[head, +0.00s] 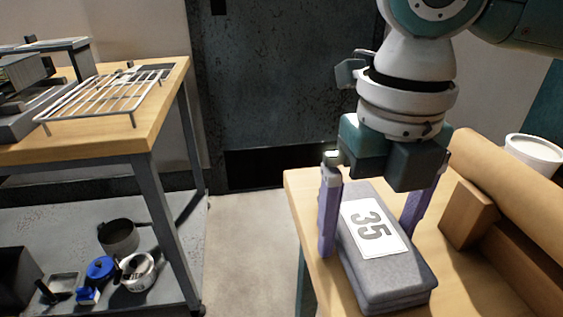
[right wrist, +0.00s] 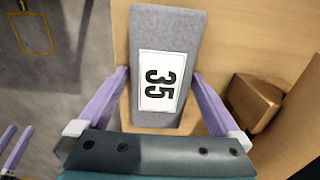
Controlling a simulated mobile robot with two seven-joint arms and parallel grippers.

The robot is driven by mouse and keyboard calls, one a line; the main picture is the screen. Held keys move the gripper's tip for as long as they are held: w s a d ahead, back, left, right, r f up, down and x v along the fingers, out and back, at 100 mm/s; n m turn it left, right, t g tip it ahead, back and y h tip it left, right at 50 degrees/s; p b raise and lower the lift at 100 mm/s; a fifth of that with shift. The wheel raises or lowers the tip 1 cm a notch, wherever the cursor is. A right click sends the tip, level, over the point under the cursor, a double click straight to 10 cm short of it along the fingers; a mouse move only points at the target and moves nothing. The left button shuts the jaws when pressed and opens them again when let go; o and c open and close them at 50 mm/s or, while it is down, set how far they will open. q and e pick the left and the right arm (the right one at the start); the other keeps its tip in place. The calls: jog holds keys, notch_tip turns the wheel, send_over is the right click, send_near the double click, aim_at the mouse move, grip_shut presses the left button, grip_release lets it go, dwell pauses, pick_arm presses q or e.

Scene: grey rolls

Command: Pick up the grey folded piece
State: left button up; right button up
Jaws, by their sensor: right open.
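The grey folded piece (head: 385,284) lies on the wooden table at the right in the head view, with a white label reading 35 on top. In the right wrist view the grey folded piece (right wrist: 165,28) runs away from the gripper. My right gripper (head: 368,228) points down over it, open, with one purple finger on each long side. In the right wrist view the fingers of my right gripper (right wrist: 162,90) stand either side of the piece near its labelled part. I cannot tell whether they touch it. My left gripper is not visible in the head view.
A brown roll (head: 500,165) and a wooden block (head: 468,215) lie just right of the right gripper. A white cup (head: 534,155) stands behind them. Another table with a wire rack (head: 100,95) is at the left. Bare floor (head: 248,235) separates the tables.

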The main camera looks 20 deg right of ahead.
jog(key=c, duration=1.2)
jog(key=shift+r, duration=0.1)
jog(key=shift+c, duration=0.2)
